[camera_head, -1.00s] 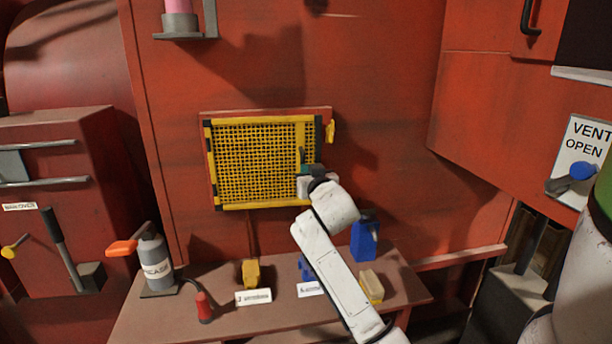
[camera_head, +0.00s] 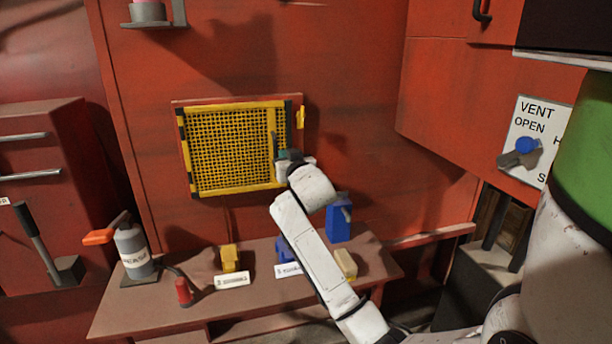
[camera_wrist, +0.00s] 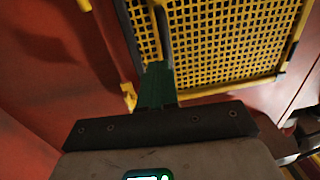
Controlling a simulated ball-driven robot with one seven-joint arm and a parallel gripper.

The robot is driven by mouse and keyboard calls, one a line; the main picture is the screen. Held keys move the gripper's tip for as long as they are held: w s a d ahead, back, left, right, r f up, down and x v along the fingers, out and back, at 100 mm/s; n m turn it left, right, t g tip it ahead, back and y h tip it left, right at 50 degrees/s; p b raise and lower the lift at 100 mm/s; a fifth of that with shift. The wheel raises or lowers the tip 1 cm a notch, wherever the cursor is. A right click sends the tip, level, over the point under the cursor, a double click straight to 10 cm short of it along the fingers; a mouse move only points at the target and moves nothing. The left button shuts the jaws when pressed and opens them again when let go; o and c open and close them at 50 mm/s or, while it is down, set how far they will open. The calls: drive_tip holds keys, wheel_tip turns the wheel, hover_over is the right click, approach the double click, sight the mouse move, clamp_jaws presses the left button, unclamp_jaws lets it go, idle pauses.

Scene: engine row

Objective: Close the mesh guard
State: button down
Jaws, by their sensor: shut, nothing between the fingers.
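The mesh guard (camera_head: 232,150) is a yellow-framed panel of yellow mesh on the red wall, left of centre in the head view. It lies close to its red surround; I cannot tell whether it is fully flush. A handle bar (camera_head: 272,130) stands upright near its right edge. A small yellow catch (camera_head: 301,117) sits on the wall just right of the guard. My gripper (camera_head: 284,155) is at the guard's lower right, below the handle. In the wrist view, the shut green fingers (camera_wrist: 155,85) point at the guard's mesh (camera_wrist: 225,45) beside its edge; contact is unclear.
Below is a brown bench (camera_head: 200,309) with a grey grease canister (camera_head: 133,253), a yellow block (camera_head: 229,258), a blue container (camera_head: 339,218) and a pale yellow block (camera_head: 345,264). A vent panel (camera_head: 535,140) with a blue-knobbed lever is at right.

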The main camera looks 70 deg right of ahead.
drive_tip(key=b+v, duration=0.1)
drive_tip(key=v, duration=1)
drive_tip(key=shift+s+d+f, duration=0.2)
drive_tip(key=shift+s+d, duration=0.1)
